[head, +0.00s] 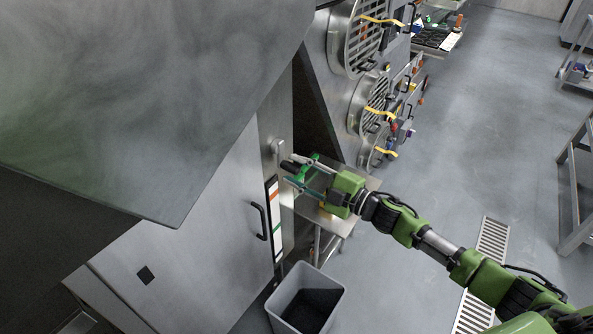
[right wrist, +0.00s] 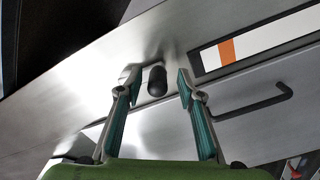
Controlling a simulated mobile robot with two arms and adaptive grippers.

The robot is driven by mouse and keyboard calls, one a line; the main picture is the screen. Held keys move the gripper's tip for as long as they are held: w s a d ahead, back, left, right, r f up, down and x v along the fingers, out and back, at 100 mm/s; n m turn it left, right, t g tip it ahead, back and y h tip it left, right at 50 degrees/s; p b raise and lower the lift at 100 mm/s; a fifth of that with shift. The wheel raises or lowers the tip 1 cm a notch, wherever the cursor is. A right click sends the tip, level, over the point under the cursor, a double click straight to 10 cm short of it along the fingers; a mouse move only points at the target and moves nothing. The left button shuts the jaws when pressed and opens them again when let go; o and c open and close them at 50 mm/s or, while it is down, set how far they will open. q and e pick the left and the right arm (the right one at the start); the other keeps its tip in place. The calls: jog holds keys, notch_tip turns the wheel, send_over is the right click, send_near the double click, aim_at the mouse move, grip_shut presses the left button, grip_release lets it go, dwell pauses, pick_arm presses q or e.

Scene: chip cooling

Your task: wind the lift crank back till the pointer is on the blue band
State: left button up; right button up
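The lift crank's black handle knob (head: 288,166) sticks out from the steel panel, below a small metal block (head: 278,151). My right gripper (head: 300,172) is at the knob with its fingers spread. In the right wrist view the knob (right wrist: 157,82) stands between the open fingertips (right wrist: 159,82), with a gap visible on both sides. A white scale strip (head: 274,209) with orange and green bands runs down the panel; part of it, with an orange band, also shows in the right wrist view (right wrist: 262,38). I cannot make out a pointer or a blue band. My left gripper is out of view.
A black door handle (head: 259,221) is just left of the strip. A grey bin (head: 306,298) stands on the floor below. A small steel table (head: 336,222) is under my right arm. Round grilled hatches (head: 356,38) line the wall beyond.

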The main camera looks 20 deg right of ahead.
jog(key=shift+s+r, duration=0.1)
jog(key=shift+s, duration=0.05)
jog(key=v, duration=1.1)
jog(key=shift+s+d, duration=0.25)
jog(key=shift+d, duration=0.05)
